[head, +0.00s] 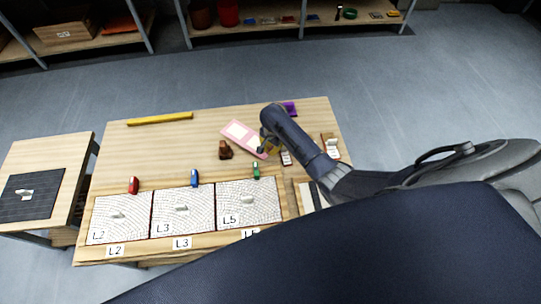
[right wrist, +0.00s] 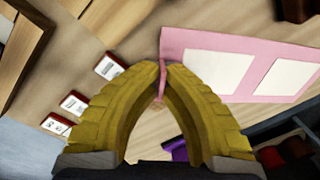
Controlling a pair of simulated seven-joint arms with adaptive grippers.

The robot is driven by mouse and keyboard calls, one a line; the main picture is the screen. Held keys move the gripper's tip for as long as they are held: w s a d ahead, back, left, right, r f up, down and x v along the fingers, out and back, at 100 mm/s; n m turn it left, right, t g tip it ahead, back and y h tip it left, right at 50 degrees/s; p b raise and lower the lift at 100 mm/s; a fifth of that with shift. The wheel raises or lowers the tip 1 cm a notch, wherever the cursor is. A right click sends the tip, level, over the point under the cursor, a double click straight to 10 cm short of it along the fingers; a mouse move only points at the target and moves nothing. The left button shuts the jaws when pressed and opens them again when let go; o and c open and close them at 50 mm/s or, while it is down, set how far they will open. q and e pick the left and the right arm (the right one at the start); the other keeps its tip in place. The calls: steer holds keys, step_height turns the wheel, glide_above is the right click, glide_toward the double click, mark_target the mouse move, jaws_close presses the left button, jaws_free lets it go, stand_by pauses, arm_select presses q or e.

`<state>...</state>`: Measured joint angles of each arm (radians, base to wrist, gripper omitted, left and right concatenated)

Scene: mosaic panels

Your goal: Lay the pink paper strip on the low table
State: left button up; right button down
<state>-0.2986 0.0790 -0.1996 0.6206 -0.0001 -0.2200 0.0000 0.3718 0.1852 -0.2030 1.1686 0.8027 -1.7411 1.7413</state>
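The pink paper strip (head: 238,133) with pale rectangles is at the right part of the large wooden table (head: 160,150). In the right wrist view the strip (right wrist: 240,40) extends right from the fingertips. My right gripper (head: 264,147) has yellow fingers; in the right wrist view its tips (right wrist: 162,68) meet on the strip's edge, and a pink bit shows between them. I cannot tell whether the strip touches the tabletop. A smaller table (head: 75,150), perhaps the low table, stands at the left with a dark mat (head: 50,200) on it. My left gripper is not in view.
Three white mosaic panels (head: 122,200) lie along the front, with red, blue and green items (head: 256,171) behind them. A brown object (head: 225,151), yellow bar (head: 160,119), purple item (head: 290,107) and small cards (head: 286,158) lie nearby. Shelves (head: 270,32) stand at the back.

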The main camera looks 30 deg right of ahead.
mark_target(270, 158)
steer(key=shift+f, duration=2.65)
steer(key=c, duration=1.6)
jaws_free()
step_height(270, 158, up, 12)
steer(key=shift+s+d, duration=0.15)
steer(key=shift+s, duration=0.15)
